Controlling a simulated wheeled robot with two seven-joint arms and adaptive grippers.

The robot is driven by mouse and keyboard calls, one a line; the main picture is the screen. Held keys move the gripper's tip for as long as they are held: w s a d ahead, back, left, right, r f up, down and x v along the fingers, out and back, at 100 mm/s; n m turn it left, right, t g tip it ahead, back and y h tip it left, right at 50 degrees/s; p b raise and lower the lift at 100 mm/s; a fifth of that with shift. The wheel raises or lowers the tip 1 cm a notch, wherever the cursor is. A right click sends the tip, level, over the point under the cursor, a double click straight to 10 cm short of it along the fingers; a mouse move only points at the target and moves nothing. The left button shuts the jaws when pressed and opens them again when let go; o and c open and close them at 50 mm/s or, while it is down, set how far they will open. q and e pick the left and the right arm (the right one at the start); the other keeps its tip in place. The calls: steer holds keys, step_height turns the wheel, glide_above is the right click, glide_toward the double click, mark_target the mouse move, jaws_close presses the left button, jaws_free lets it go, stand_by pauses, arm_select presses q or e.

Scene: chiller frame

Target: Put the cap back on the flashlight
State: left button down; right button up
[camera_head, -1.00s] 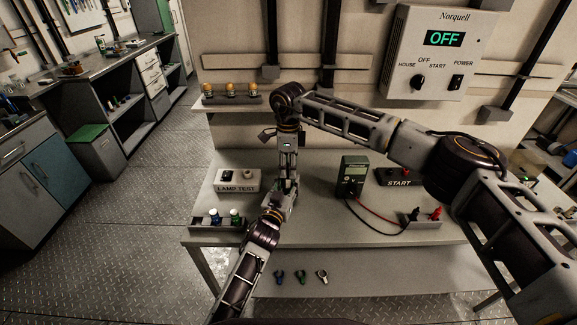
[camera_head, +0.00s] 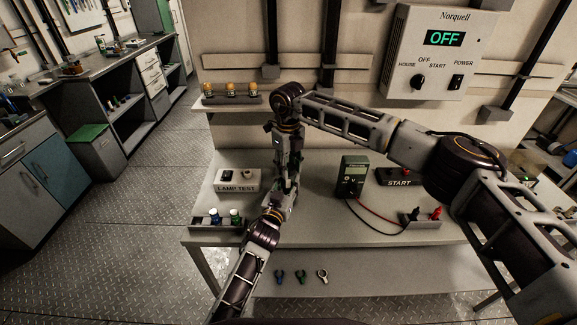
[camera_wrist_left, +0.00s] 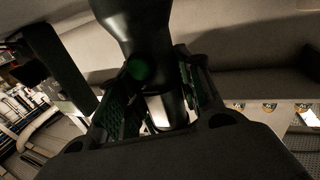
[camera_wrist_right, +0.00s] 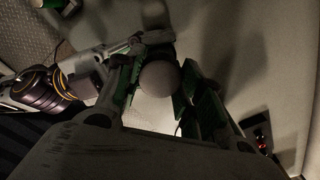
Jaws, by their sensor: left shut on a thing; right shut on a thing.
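My left gripper (camera_head: 281,203) is low over the middle of the bench. In the left wrist view it is shut on the black flashlight (camera_wrist_left: 135,25), which has a green button (camera_wrist_left: 138,68) on its side. My right gripper (camera_head: 288,177) points down just above the left one. In the right wrist view it is shut on a rounded grey piece (camera_wrist_right: 158,77), which looks like the cap. The head view hides both held parts behind the grippers, so I cannot tell whether cap and flashlight touch.
A lamp test box (camera_head: 237,181) and a tray of small lamps (camera_head: 215,224) stand left of the grippers. A dark green meter (camera_head: 352,175) with leads and a START box (camera_head: 397,177) stand right. An amber lamp rack (camera_head: 232,100) sits on the shelf behind.

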steer(key=shift+m, duration=1.2)
steer(key=o, duration=1.1)
steer(key=shift+r, duration=2.25)
steer(key=shift+c, duration=0.2)
